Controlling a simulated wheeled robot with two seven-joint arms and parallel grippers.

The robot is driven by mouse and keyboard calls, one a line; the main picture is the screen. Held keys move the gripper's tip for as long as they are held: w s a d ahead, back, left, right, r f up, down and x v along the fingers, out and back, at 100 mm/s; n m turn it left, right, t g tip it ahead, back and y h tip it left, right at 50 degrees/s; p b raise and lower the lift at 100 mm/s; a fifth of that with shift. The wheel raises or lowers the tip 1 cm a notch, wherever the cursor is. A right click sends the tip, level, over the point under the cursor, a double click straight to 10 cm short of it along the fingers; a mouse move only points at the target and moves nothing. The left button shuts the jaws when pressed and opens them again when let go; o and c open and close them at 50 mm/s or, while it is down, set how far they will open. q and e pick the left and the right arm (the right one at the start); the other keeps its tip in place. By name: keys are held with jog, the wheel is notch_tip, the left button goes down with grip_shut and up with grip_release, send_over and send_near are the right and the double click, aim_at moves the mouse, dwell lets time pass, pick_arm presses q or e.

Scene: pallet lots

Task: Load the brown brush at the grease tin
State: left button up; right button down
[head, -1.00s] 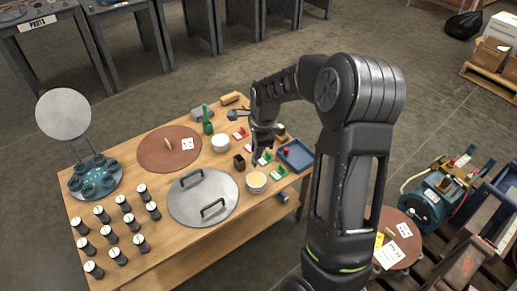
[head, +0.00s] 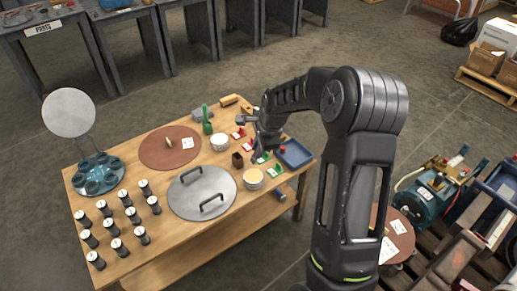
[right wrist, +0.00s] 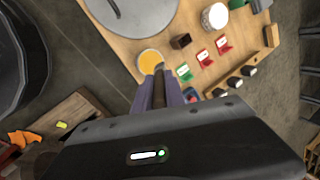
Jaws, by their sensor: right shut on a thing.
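My right gripper (head: 257,155) is over the right part of the table. In the right wrist view, its fingers (right wrist: 160,92) are shut on the brown brush (right wrist: 158,88), which shows as a narrow brown strip between them. The brush's far end is hard to make out. An open round tin with yellow-orange content, the grease tin (head: 253,178), stands on the table just in front of the gripper. In the right wrist view the tin (right wrist: 150,61) lies just beyond the fingertips; I cannot tell whether the brush touches it. My left gripper is not in view.
A large grey lid with two handles (head: 188,196) lies left of the tin. A small dark brown box (head: 237,160), a white tub (head: 219,141), red and green holders and a blue tray (head: 295,153) stand close by. Several black-and-white cylinders stand at the front left.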

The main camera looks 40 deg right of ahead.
jog(key=shift+f+b, duration=2.35)
jog(key=shift+f, duration=0.6)
jog(key=shift+f+b, duration=0.3)
jog(key=shift+f, duration=0.2)
dwell(0.5)
notch_tip(320, 180, up, 7)
jog(key=p, duration=0.6)
jog(key=shift+p, duration=0.3)
dwell(0.6)
